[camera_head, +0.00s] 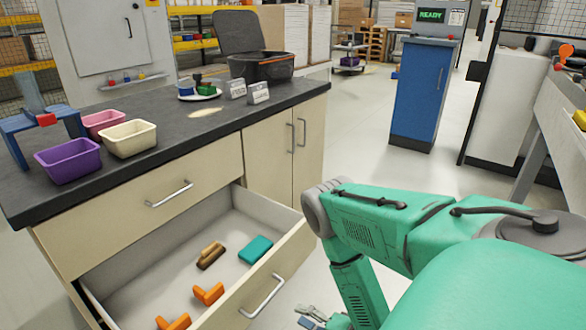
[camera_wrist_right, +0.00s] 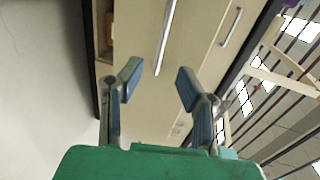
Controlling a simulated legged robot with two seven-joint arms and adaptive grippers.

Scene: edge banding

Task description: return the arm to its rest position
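My right arm (camera_head: 385,230), green with grey joints, comes in from the lower right and bends down in front of the open drawer (camera_head: 285,255). Its gripper (camera_head: 315,318) shows only partly at the bottom edge, low and just outside the drawer front. In the right wrist view, the right gripper (camera_wrist_right: 158,85) is open, its two blue-padded fingers apart with nothing between them. Beyond the fingers are the cabinet fronts and a long metal handle (camera_wrist_right: 165,38). My left gripper is not in view.
The drawer holds orange pieces (camera_head: 208,294), a teal block (camera_head: 255,249) and a brown-handled brush (camera_head: 211,255). Purple (camera_head: 68,163), pink and cream bins stand on the dark counter (camera_head: 200,125). A blue cabinet (camera_head: 420,95) stands behind. The floor (camera_head: 350,130) between is clear.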

